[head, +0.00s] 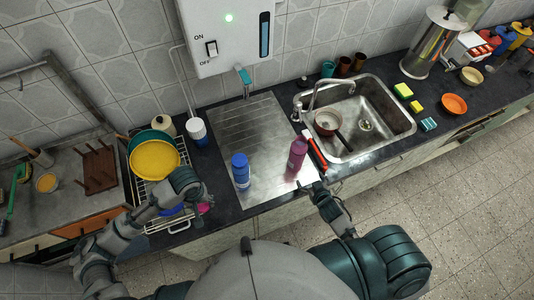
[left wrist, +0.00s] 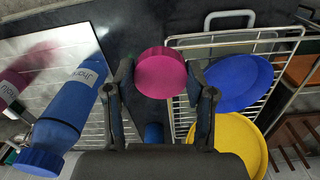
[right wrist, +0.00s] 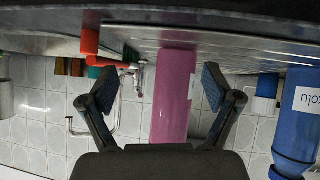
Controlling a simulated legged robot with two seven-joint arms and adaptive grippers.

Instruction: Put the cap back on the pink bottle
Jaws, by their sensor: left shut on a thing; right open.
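The pink bottle (head: 298,153) stands upright on the steel drainboard, near its right side. In the right wrist view, which is upside down, the pink bottle (right wrist: 173,95) shows between the fingers of my right gripper (right wrist: 165,85), beyond their tips. The right gripper (head: 314,188) is open and empty, on the near side of the bottle. My left gripper (left wrist: 160,82) is shut on the round pink cap (left wrist: 161,73). In the head view the cap (head: 204,208) is a small pink spot by the left gripper (head: 195,203), over the counter by the dish rack. The bottle's mouth is too small to make out.
A blue bottle (head: 240,171) stands on the drainboard (head: 238,120), left of the pink one. A red-and-black object (head: 315,150) lies between the pink bottle and the sink (head: 375,105). The dish rack (head: 143,190) with a yellow plate (head: 154,160) is at the left.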

